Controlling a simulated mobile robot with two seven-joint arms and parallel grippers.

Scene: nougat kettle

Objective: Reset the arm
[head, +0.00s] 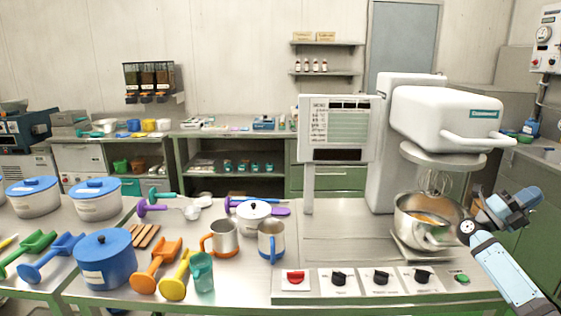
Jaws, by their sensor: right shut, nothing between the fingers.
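My right arm comes in from the lower right, and its gripper (518,201) is at the right edge of the table, beside the mixer bowl. The gripper is shut and empty. It is apart from the loose tools on the table. My left gripper is not in view. The steel mixing bowl (408,218) sits under the whisk of the large white mixer (385,130) and holds an orange-brown content.
A control panel with a red button (294,278) and several black knobs lies in front of the mixer. Mugs, scoops and a blue pot (104,262) crowd the left of the table (335,235). A white menu screen (340,127) stands behind. Bare steel lies left of the bowl.

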